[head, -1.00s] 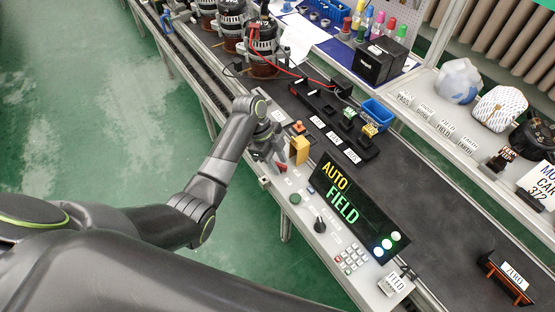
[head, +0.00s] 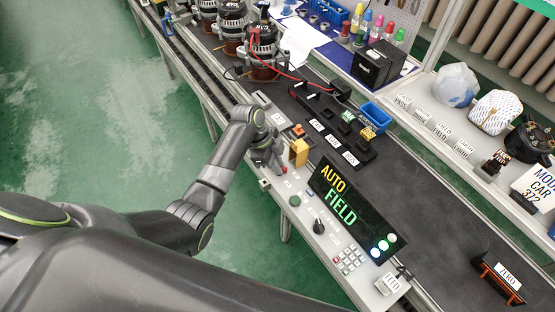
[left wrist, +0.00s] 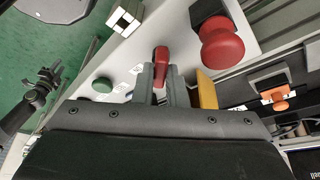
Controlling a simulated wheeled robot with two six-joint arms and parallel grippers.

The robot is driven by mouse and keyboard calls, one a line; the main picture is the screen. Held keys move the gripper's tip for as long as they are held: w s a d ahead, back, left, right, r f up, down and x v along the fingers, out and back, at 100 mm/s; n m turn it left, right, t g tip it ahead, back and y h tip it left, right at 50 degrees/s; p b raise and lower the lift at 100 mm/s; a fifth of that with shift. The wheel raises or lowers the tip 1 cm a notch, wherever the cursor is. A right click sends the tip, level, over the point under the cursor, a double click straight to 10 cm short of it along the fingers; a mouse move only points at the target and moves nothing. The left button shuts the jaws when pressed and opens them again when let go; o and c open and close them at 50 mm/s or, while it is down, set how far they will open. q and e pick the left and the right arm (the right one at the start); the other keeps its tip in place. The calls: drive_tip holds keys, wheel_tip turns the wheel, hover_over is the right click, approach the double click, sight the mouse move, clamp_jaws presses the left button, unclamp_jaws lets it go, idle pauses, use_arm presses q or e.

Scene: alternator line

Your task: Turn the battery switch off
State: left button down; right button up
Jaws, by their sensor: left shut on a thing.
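The battery switch appears to be the small red lever (left wrist: 161,56) on the pale control panel (left wrist: 135,50); no label on it is readable. In the left wrist view my left gripper (left wrist: 160,80) has its two grey fingers on either side of the lever's near end, shut on it. The lever's far end sticks out beyond the fingertips. In the head view the left gripper (head: 277,168) is low over the panel, left of the yellow block (head: 299,152), and hides most of the lever. My right gripper is not in view.
A red mushroom knob (left wrist: 222,45) stands close right of the lever in the wrist view. A green button (head: 295,200), a black rotary knob (head: 319,227) and a keypad (head: 350,259) are along the panel. The display (head: 345,207) reads AUTO FIELD. The dark belt (head: 420,200) beyond is largely clear.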

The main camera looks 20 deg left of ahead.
use_arm(q)
drive_tip(key=n+p, duration=0.1)
drive_tip(key=n+t+p, duration=0.1)
drive_tip(key=n+p, duration=0.1)
drive_tip(key=n+t+p, duration=0.1)
drive_tip(key=n+p, duration=0.1)
drive_tip(key=shift+s+d+r+y, duration=0.1)
drive_tip(key=shift+s+r+y, duration=0.05)
drive_tip(key=shift+r+y, duration=0.2)
drive_tip(key=shift+f+n+t+y+p, duration=0.15)
drive_tip(key=shift+n+t+y+p, duration=0.2)
drive_tip(key=shift+n+p, duration=0.75)
drive_tip(key=shift+f+n+t+y+p, duration=0.1)
drive_tip(key=shift+n+t+y+p, duration=0.2)
drive_tip(key=shift+n+p, duration=0.8)
drive_tip(key=shift+n, duration=0.3)
drive_tip(key=c, duration=1.5)
unclamp_jaws()
drive_tip(key=shift+o, duration=0.2)
drive_tip(key=shift+s, duration=0.1)
drive_tip(key=b+v, duration=0.1)
drive_tip(key=v, duration=1.6)
drive_tip(key=shift+r, duration=0.1)
